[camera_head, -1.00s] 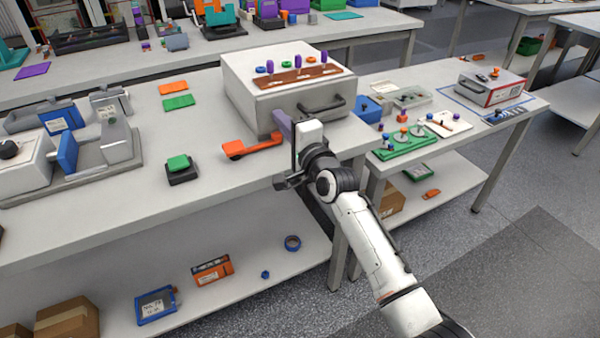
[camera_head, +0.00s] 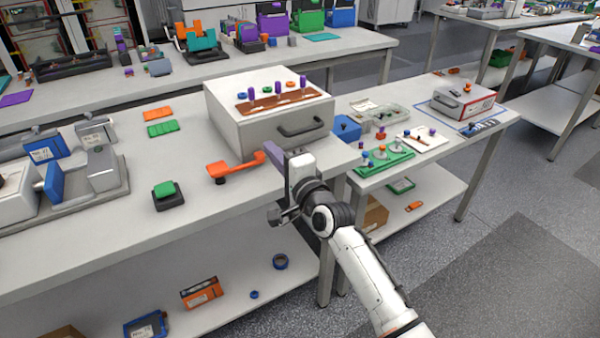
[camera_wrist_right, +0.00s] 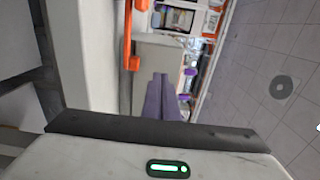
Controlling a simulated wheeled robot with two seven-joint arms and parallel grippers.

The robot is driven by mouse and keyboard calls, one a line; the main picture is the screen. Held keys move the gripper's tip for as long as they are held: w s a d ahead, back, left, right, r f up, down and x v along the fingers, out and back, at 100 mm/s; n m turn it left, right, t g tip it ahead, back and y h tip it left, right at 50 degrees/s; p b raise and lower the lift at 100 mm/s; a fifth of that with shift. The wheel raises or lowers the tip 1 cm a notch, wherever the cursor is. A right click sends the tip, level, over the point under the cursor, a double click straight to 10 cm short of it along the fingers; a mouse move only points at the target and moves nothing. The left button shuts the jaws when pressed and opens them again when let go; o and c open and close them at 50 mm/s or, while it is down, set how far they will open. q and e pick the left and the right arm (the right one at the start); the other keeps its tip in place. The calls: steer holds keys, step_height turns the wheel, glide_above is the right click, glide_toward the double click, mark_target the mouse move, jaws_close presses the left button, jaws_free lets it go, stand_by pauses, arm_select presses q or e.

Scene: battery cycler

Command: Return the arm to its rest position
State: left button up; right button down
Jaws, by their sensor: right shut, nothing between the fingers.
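My right gripper (camera_head: 272,153) is at the front edge of the main table, in front of the white box with a dark handle (camera_head: 262,125). Its purple fingers are together and empty; they also show in the right wrist view (camera_wrist_right: 162,98). An orange handle-like part (camera_head: 232,167) lies on the table just left of the fingertips in the head view. It also shows in the right wrist view (camera_wrist_right: 133,40). I cannot tell whether the fingertips touch it. My left gripper is not in view.
A black-based green button (camera_head: 166,194) sits left on the table. Grey fixtures with a blue part (camera_head: 58,185) stand at the far left. A side table at right holds a green tray (camera_head: 385,160) and a red-white box (camera_head: 462,104). Open floor (camera_head: 480,270) lies at lower right.

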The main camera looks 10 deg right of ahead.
steer(key=v, duration=0.9)
steer(key=s+d+f+n+g+h, duration=0.1)
steer(key=s+f+n+g, duration=0.15)
steer(key=s+f, duration=0.5)
steer(key=s+d+f+n+g+h, duration=0.15)
steer(key=s+f+n, duration=0.3)
steer(key=f, duration=0.55)
steer(key=s+d+f+n+g, duration=0.2)
steer(key=s+f+n, duration=0.2)
steer(key=s, duration=0.6)
steer(key=s+d+f+n+g, duration=0.2)
steer(key=s+f+n, duration=0.3)
steer(key=s+f, duration=0.4)
steer(key=shift+s+f+h, duration=0.2)
steer(key=shift+s+h, duration=0.25)
steer(key=shift+s, duration=0.3)
steer(key=shift+d, duration=0.15)
